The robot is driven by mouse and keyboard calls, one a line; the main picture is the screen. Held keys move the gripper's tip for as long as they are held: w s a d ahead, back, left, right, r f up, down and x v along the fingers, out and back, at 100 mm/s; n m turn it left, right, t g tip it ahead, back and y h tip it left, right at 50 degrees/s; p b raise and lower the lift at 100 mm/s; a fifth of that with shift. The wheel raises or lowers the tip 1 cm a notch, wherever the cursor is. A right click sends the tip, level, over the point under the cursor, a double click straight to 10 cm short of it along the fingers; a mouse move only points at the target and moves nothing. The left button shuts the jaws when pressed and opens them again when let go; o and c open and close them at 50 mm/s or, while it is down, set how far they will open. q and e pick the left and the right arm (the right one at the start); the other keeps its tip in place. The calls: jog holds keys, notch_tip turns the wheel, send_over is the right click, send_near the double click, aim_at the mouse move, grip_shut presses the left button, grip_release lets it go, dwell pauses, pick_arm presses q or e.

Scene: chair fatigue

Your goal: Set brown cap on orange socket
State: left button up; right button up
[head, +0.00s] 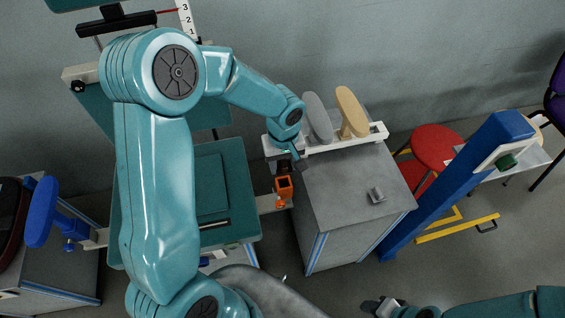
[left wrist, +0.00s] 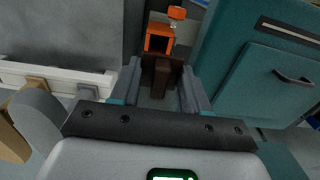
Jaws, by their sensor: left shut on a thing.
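The orange socket (head: 284,186) is a square, open-topped piece on a pale arm beside the teal chair seat. It also shows in the left wrist view (left wrist: 159,38), with its dark opening facing me. My left gripper (head: 293,161) is just behind the socket in the head view. It is shut on the brown cap (left wrist: 161,71), which sits between the fingers close to the socket's near edge. I cannot tell whether cap and socket touch. In the head view the cap is mostly hidden by the gripper. My right gripper (head: 381,307) is at the bottom edge, far from the socket; its jaw opening is unclear.
The teal seat (head: 228,180) is at left. A blue post (head: 455,185) and red stool (head: 435,146) stand right.

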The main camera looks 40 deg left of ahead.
aim_at(284, 177)
pick_arm(q)
jog(key=shift+w+d, duration=0.15)
jog(key=shift+f+b, duration=0.15)
jog(key=shift+b, duration=0.5)
notch_tip(284, 177, down, 6)
jog(key=b, duration=0.5)
jog(key=shift+r, duration=0.25)
jog(key=shift+b, duration=0.95)
dwell(0.9)
jog(key=shift+f+b, duration=0.8)
jog(key=shift+b, duration=0.1)
jog(key=o, duration=1)
